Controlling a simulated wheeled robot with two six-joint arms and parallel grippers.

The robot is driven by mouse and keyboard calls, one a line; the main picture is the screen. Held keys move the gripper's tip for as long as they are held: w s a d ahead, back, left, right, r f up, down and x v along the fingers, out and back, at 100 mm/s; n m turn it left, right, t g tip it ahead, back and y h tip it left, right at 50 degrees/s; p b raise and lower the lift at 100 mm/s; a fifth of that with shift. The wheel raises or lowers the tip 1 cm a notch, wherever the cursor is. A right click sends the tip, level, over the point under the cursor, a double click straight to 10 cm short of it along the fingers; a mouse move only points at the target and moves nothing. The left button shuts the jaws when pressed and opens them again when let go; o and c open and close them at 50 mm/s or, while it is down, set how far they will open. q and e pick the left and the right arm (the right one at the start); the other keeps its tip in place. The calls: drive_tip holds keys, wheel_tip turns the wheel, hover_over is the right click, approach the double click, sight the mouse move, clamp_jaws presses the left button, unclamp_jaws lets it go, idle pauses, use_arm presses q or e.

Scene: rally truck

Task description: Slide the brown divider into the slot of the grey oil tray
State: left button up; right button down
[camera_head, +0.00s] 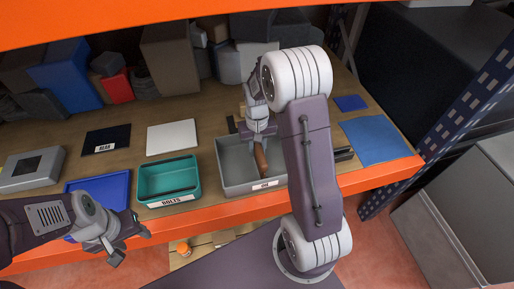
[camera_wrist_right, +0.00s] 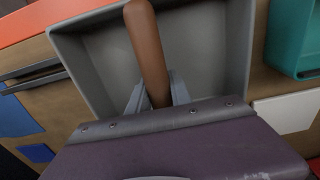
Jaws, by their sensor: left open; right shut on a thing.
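The grey oil tray (camera_head: 234,168) stands on the wooden shelf near its front edge, with a label on its front wall. It fills much of the right wrist view (camera_wrist_right: 212,50). My right gripper (camera_head: 259,141) reaches over the tray from above and is shut on the brown divider (camera_head: 261,160). In the right wrist view the divider (camera_wrist_right: 148,48) shows edge-on as a long brown strip between the fingers (camera_wrist_right: 157,98). I cannot tell whether it touches the tray, and I cannot make out the slot. My left gripper (camera_head: 131,246) is open and empty in front of the shelf edge.
A teal bolts bin (camera_head: 168,182) stands left of the tray, with a blue tray (camera_head: 100,186) beyond it. A white mat (camera_head: 172,138) and a dark mat (camera_head: 106,140) lie behind. A blue mat (camera_head: 375,142) lies to the right. Boxes line the back.

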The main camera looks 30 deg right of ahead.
drive_tip(key=shift+f+b, duration=0.35)
drive_tip(key=shift+f, duration=0.35)
drive_tip(key=c, duration=1.1)
unclamp_jaws()
drive_tip(key=shift+r, duration=0.1)
wheel_tip(320, 180, up, 9)
drive_tip(key=shift+p, duration=0.95)
